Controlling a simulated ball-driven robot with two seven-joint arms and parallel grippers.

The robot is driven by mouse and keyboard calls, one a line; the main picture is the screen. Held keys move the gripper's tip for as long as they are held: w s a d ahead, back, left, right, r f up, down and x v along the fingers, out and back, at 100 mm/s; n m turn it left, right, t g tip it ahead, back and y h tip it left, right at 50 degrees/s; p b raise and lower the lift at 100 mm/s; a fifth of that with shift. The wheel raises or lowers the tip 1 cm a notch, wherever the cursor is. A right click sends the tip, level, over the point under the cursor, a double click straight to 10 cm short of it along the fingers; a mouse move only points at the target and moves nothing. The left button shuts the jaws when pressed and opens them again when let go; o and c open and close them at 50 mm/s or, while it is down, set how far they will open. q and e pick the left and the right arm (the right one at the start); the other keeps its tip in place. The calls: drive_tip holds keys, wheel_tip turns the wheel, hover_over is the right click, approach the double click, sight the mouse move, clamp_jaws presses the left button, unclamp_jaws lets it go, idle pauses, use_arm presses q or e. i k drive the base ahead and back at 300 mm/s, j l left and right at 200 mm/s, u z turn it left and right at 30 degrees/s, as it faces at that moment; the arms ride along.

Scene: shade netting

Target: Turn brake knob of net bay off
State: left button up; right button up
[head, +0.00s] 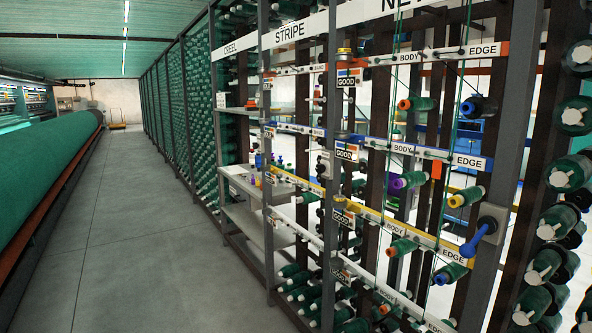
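A grey box with a dark round hub and a blue lever-like knob (474,244) is on the dark post at the right end of the bay whose sign (395,6) starts with "NE". The blue lever points down and to the left. A smaller pale grey box (325,164) is on the post between this bay and the STRIPE bay (290,31); its knob is too small to make out. Neither of my grippers is in view.
The rack holds several green spools (401,248) on rails marked BODY and EDGE, sticking out toward the aisle. A grey concrete aisle (130,230) runs clear on the left. A long green roll (45,165) borders it.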

sight(320, 168)
drive_tip(key=i+j+z, duration=0.15)
drive_tip(key=i+j, duration=0.4)
drive_tip(key=i+j+z, duration=0.15)
drive_tip(key=i+j, duration=0.35)
drive_tip(key=j, duration=0.1)
